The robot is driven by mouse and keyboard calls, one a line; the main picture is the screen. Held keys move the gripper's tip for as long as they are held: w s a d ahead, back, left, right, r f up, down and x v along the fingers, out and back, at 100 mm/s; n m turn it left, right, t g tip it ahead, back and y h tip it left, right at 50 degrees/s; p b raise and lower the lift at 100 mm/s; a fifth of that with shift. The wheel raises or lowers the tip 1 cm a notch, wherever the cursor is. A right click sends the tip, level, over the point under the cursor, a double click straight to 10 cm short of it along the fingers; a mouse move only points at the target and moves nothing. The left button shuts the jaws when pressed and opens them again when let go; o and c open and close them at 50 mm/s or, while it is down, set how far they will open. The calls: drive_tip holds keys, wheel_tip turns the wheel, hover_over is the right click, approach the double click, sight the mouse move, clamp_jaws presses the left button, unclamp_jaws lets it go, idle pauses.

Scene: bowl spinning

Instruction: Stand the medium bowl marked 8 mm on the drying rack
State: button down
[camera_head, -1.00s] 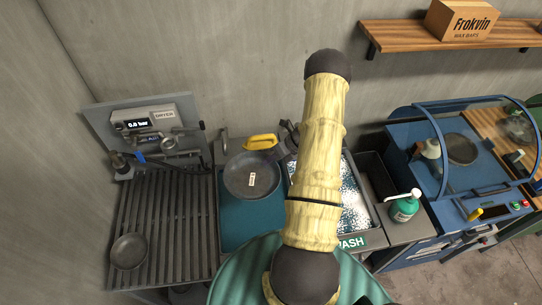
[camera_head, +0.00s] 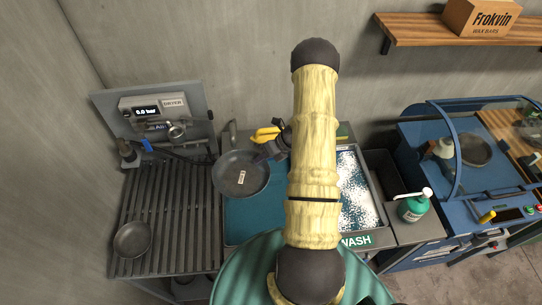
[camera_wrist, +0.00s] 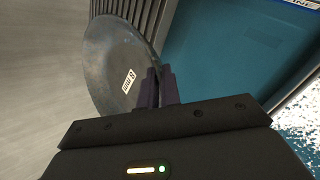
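The medium bowl (camera_head: 240,174) is dark grey with a white label; in the wrist view the bowl (camera_wrist: 112,60) shows the label reading 8 mm. My gripper (camera_head: 262,156) is shut on the bowl's rim at its right side; in the wrist view the dark fingers (camera_wrist: 158,84) are close together at the rim. The bowl appears held above the left edge of the teal basin, near the rack. The drying rack (camera_head: 165,220) has dark parallel slats and stands at the left. A smaller grey bowl (camera_head: 132,239) is on its front left part.
A dryer panel (camera_head: 160,112) with a gauge and nozzle stands behind the rack. The teal basin (camera_head: 252,218) and the foamy wash basin (camera_head: 357,190) lie to the right. A yellow object (camera_head: 266,134) sits behind the bowl. The rack's middle and right slats look free.

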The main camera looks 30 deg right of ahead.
sight(244, 171)
drive_tip(key=a+f+b, duration=0.1)
drive_tip(key=a, duration=0.1)
drive_tip(key=a+f+b, duration=0.1)
drive_tip(key=a, duration=0.2)
drive_tip(key=a+f+b, duration=0.1)
drive_tip(key=a, duration=0.1)
drive_tip(key=shift+w+a+f+b, duration=0.15)
drive_tip(key=shift+w+a+b, duration=0.15)
drive_tip(key=shift+w+a, duration=0.1)
drive_tip(key=s+a+f+m+b, duration=0.1)
drive_tip(key=a+b, duration=0.3)
drive_tip(key=a, duration=0.4)
drive_tip(key=shift+s+a+f+t+b, duration=0.2)
drive_tip(key=shift+s+f+t+b, duration=0.1)
drive_tip(key=shift+s+f, duration=0.45)
drive_tip(key=shift+w, duration=0.1)
